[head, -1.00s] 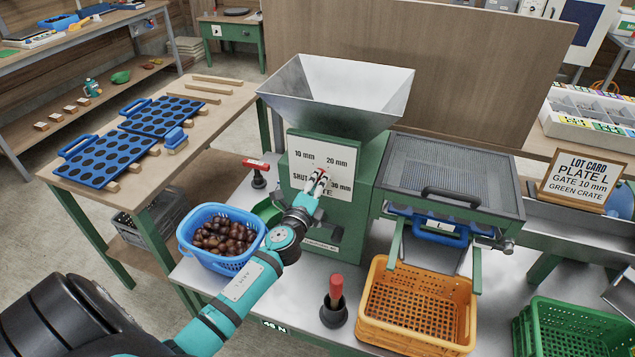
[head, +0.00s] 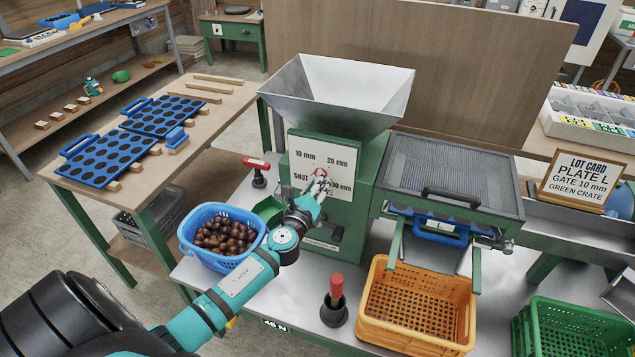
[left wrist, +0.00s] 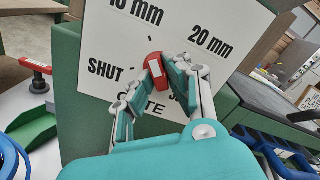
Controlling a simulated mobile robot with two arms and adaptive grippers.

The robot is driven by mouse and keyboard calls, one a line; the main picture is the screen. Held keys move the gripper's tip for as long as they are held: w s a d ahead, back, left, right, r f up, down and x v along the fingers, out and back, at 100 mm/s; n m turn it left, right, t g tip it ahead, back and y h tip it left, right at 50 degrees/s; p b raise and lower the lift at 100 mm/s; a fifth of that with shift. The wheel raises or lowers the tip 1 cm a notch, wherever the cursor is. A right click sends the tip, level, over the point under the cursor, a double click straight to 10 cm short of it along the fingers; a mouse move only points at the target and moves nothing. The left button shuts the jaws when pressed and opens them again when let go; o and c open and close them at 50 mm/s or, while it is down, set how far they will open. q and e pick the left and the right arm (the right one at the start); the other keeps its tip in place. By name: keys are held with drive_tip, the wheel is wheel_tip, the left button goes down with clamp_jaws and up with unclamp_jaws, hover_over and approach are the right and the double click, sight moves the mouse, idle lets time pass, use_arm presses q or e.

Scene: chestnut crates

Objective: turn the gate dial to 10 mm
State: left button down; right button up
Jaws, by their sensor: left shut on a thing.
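The gate dial (head: 321,172) is a small red knob on the white plate (head: 341,190) at the front of the green hopper machine. The plate reads 10 mm, 20 mm, SHUT and 30 mm. In the left wrist view the red dial (left wrist: 154,66) has a white stripe and stands upright, leaning slightly left, below the 10 mm lettering. My left gripper (head: 319,180) is shut on the dial; its fingers (left wrist: 149,84) hide the dial's lower part and part of the lettering. Which mark the dial points to is hard to tell. My right gripper is not in view.
A blue basket of chestnuts (head: 183,244) stands left of the machine. An orange crate (head: 372,330) and a green crate (head: 590,318) are at right. The lot card (head: 580,180) reads PLATE L, GATE 10 mm, GREEN CRATE.

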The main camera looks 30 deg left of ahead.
use_arm(q)
drive_tip(key=shift+r, duration=0.2)
drive_tip(key=c, duration=1.4)
unclamp_jaws()
drive_tip(key=shift+w, duration=0.1)
drive_tip(key=shift+c, duration=0.2)
drive_tip(key=shift+o, duration=0.6)
drive_tip(key=shift+f, duration=0.15)
drive_tip(key=v, duration=1.2)
